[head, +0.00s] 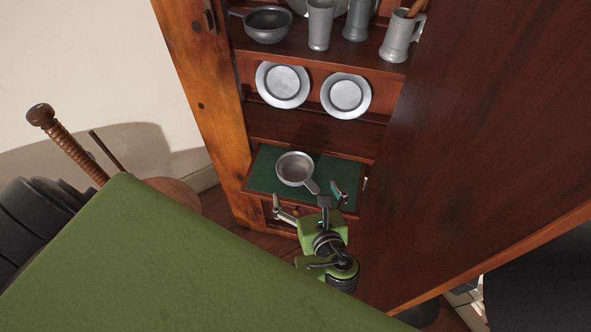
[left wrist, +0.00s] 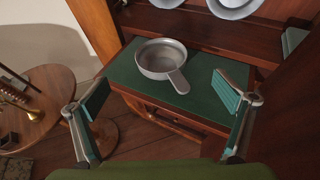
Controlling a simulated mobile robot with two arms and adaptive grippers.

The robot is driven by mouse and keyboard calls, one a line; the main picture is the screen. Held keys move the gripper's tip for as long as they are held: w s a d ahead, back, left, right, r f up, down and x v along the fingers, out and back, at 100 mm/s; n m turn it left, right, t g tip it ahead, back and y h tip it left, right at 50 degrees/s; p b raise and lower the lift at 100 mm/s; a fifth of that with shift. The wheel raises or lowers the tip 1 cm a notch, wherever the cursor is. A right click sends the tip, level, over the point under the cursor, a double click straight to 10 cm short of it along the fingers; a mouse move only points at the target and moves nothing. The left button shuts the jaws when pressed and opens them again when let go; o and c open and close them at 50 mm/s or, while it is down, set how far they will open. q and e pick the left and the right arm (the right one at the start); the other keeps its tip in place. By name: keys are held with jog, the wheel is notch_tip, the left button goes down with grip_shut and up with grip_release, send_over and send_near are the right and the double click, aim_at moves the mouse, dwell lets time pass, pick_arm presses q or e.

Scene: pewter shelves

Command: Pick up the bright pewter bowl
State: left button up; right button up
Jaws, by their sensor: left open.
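The bright pewter bowl (head: 294,169) has a single flat handle and sits upright on the green-lined pull-out shelf (head: 262,178) of the cabinet. Its handle points toward my left gripper (head: 308,205). In the left wrist view the bowl (left wrist: 162,60) is in the upper middle, ahead of the fingers. My left gripper, also in the left wrist view (left wrist: 166,108), is open and empty, with its teal-padded fingers wide apart. The fingertips lie short of the bowl, to either side of its handle, and appear not to touch it. My right gripper is not in view.
A darker handled bowl (head: 267,24), tankards (head: 398,36) and upright plates (head: 283,86) stand on shelves above. A large wooden panel (head: 480,130) closes off the right side. A round wooden table (left wrist: 40,98) stands at left. The green surface around the bowl is clear.

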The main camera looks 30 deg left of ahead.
aim_at(296, 170)
pick_arm(q)
jog(key=x, duration=0.8)
jog(key=shift+f+x, duration=0.2)
jog(key=shift+x, duration=1.15)
jog(key=shift+f+x, duration=0.15)
jog(key=shift+x, duration=1.2)
jog(key=shift+s+d, duration=0.1)
jog(key=shift+d, duration=0.1)
jog(key=c, duration=1.4)
